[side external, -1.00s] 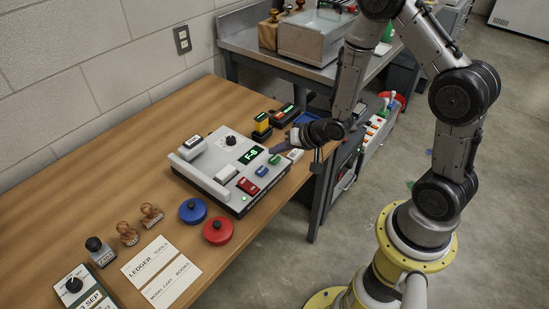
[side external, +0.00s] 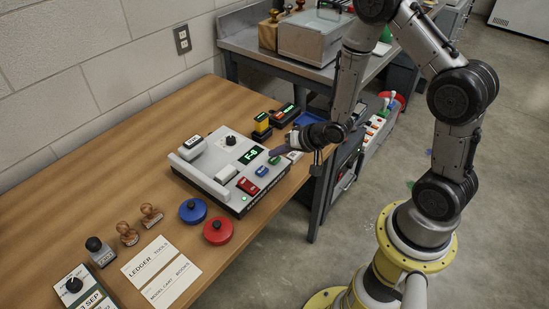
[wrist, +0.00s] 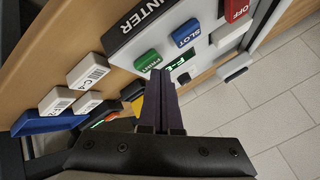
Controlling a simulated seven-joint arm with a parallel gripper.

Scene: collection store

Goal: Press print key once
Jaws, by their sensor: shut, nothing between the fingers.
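The label machine (side external: 215,165) is a pale grey box on the wooden table. Its green print key (wrist: 147,59) is raised beside the blue slot key (wrist: 184,33) and the red off key (wrist: 235,12). In the side view the green key (side external: 274,161) lies just below my fingertips. My gripper (side external: 274,154) is shut and empty. In the wrist view my shut fingers (wrist: 163,76) end right by the print key's edge; I cannot tell whether they touch it. The green-lit display (wrist: 180,62) is partly hidden by my fingers; in the side view it reads F-8.
Small white barcode blocks (wrist: 87,75) and a blue tray (wrist: 45,122) lie beside the machine. Blue (side external: 193,211) and red (side external: 218,230) round pads, wooden stamps (side external: 127,233) and paper cards (side external: 160,270) lie toward the front left. The table's right edge is close to my gripper.

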